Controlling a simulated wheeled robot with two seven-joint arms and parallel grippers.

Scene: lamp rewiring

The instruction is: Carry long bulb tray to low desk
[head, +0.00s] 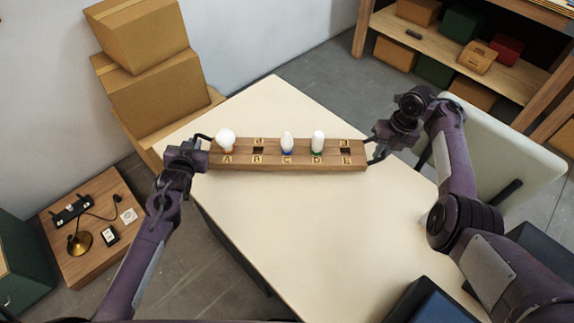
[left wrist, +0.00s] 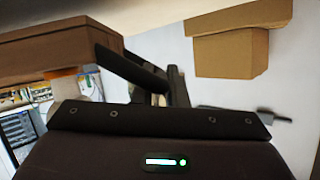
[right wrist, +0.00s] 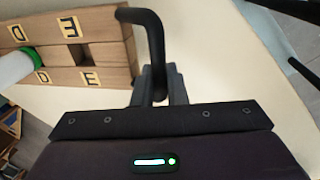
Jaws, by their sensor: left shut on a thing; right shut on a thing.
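The long wooden bulb tray (head: 290,162) spans between my two grippers over the pale table (head: 300,230). It carries a round white bulb (head: 225,139), a pointed bulb (head: 287,142) and a cylindrical bulb (head: 318,142); slots B and E are empty. My left gripper (head: 201,146) is shut on the tray's left black handle, which shows in the left wrist view (left wrist: 130,70). My right gripper (head: 376,150) is shut on the right handle (right wrist: 152,40). The tray looks level; I cannot tell whether it touches the tabletop. A low wooden desk (head: 75,210) stands at lower left.
The low desk bears a brass lamp base (head: 79,243), a black strip (head: 70,210) and small items; its front is bare. Cardboard boxes (head: 150,95) are stacked at upper left. A pale chair (head: 500,150) stands at right. Grey floor separates table and desk.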

